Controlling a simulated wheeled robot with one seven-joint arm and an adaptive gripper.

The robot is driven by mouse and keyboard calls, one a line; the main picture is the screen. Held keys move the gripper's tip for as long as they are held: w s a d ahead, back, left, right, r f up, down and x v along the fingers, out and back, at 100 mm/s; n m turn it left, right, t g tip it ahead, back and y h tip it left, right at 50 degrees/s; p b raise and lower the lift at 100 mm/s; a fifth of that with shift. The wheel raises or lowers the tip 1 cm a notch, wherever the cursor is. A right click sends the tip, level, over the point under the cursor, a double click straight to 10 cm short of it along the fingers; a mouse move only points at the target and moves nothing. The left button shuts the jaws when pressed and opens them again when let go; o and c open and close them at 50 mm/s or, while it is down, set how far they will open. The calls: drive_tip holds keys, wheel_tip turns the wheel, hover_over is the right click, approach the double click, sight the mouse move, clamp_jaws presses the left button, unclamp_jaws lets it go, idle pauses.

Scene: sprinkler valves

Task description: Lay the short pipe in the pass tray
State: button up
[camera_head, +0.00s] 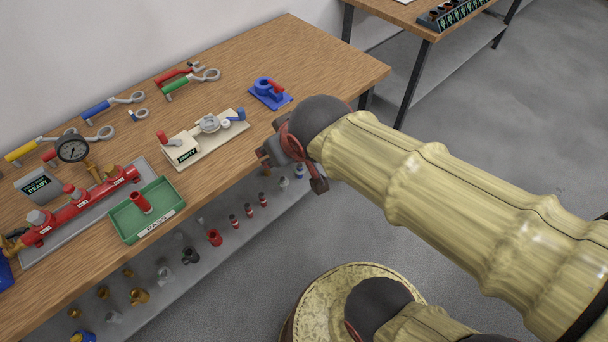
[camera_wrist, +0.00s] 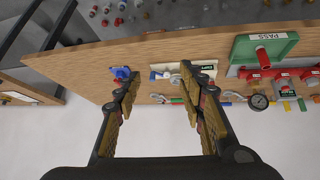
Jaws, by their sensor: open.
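The green pass tray (camera_head: 172,220) sits at the front edge of the wooden bench, and it also shows at the upper right of the wrist view (camera_wrist: 288,38). A short red pipe piece (camera_head: 140,202) is inside the tray; the wrist view shows it there too (camera_wrist: 263,58). It seems to stand on end, but I cannot be sure. My gripper (camera_wrist: 160,75) is open with nothing between its fingers. It is past the bench's front edge, to the right of the tray and apart from it. Its fingertips are mostly hidden in the head view.
A red manifold with a gauge (camera_head: 73,148) stands behind the tray. A white fixture (camera_head: 206,140) and a blue holder (camera_head: 270,93) sit to the right. Coloured wrenches (camera_head: 113,104) lie at the back. Several fittings stand on the lower shelf (camera_head: 195,262). The bench's right end is clear.

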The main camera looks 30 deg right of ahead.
drive_tip(key=s+d+m+g, duration=0.1)
drive_tip(key=s, duration=0.8)
drive_tip(key=shift+s+r+g, duration=0.25)
drive_tip(key=shift+r+g, duration=0.15)
idle(0.5)
